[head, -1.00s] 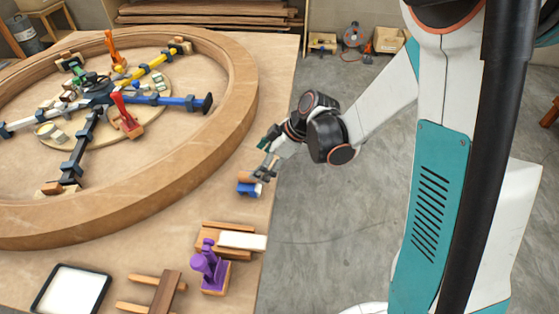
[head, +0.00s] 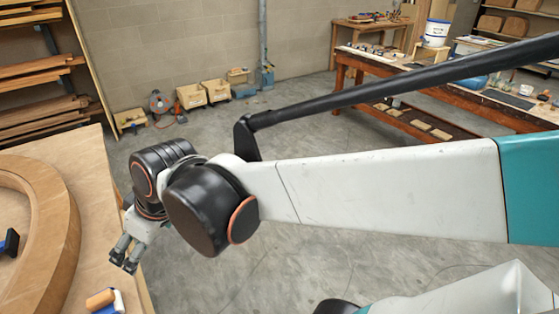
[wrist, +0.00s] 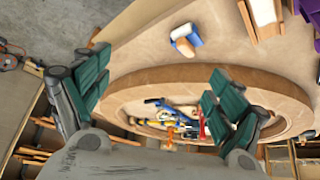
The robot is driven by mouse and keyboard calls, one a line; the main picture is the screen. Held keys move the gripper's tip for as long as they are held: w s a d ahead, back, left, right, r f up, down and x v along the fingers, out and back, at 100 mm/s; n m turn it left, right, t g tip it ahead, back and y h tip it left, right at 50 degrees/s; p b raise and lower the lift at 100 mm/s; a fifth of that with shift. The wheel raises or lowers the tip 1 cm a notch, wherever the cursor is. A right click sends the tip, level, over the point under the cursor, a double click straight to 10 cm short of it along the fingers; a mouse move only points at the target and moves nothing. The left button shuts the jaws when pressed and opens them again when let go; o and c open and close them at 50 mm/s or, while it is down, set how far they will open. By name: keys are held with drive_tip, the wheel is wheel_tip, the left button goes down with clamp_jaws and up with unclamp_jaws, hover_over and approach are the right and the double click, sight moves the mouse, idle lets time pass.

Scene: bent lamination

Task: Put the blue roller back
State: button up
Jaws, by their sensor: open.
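The blue roller (head: 115,300), a blue and white piece with an orange-brown wooden part, lies on the wooden table at the lower left edge of the head view. In the wrist view it shows whole on the pale tabletop (wrist: 186,38), near the table edge. My gripper (head: 125,255) is above the table's edge, beyond the roller in the head view. In the wrist view its green-padded fingers (wrist: 158,65) are wide apart with nothing between them. The roller appears beyond the fingertips, not touching them.
A large curved wooden ring (head: 60,240) stands on the table, with clamps inside (wrist: 175,115). A white-topped wooden block (wrist: 264,12) and a purple tool (wrist: 305,10) lie near the roller in the wrist view. Concrete floor (head: 290,265) is open right of the table.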

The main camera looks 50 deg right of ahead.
drive_tip(key=s+d+r+m+t+h, duration=0.1)
drive_tip(key=s+d+r+m, duration=0.1)
drive_tip(key=s, duration=0.4)
drive_tip(key=shift+s+d+m+h, duration=0.15)
drive_tip(key=shift+d+m+h, duration=0.15)
drive_tip(key=shift+d+m, duration=0.5)
drive_tip(key=shift+a, duration=0.15)
